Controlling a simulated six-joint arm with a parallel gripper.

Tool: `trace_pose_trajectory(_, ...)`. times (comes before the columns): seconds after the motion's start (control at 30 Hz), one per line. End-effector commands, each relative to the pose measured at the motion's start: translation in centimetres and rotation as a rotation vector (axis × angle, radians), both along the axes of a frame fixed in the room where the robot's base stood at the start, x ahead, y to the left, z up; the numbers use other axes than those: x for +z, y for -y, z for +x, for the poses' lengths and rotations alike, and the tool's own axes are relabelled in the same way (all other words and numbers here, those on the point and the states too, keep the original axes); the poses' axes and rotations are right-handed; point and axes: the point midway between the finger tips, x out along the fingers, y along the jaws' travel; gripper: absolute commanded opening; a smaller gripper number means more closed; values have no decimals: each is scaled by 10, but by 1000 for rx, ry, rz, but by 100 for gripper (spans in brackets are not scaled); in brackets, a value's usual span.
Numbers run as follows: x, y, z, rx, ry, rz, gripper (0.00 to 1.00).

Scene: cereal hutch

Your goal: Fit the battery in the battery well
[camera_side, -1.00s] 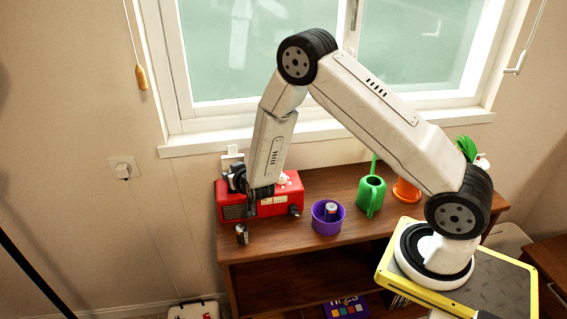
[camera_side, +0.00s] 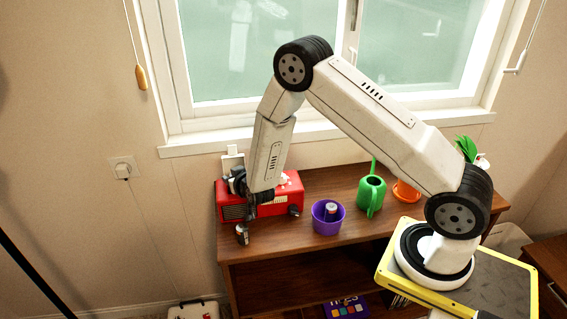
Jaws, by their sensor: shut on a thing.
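The red radio (camera_side: 272,207) stands at the left end of the wooden hutch top. A pale flap (camera_side: 232,160) stands up at its back left; the battery well itself is hidden behind my arm. My gripper (camera_side: 243,226) points down in front of the radio's left part, shut on a small metallic and dark cylinder, the battery (camera_side: 241,237). The battery is held near the hutch's front left edge; I cannot tell whether it touches anything. Another battery (camera_side: 331,210) stands upright in the purple bowl (camera_side: 327,224), right of the radio.
A green watering can (camera_side: 371,194) and an orange pot (camera_side: 405,192) stand further right on the hutch top (camera_side: 290,240). The window sill (camera_side: 200,145) runs behind. Bare wood lies between the radio and the purple bowl.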

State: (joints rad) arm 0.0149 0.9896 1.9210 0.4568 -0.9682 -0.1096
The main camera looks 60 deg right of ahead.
Motion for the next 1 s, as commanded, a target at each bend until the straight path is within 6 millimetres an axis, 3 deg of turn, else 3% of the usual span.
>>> trace_pose_trajectory(0.4,-6,0,0,0,0,0,0)
trace_pose_trajectory(0.43,-6,0,0,0,0,0,51)
trace_pose_trajectory(0.53,-7,0,0,0,-1,0,82)
trace_pose_trajectory(0.57,-7,0,0,0,-1,0,89)
trace_pose_trajectory(0.73,-6,0,0,0,-1,0,89)
trace_pose_trajectory(0.77,-7,0,-1,0,-3,1,98)
trace_pose_trajectory(0.8,-7,0,-1,0,-2,1,100)
trace_pose_trajectory(1.0,-6,0,-1,-1,-2,0,100)
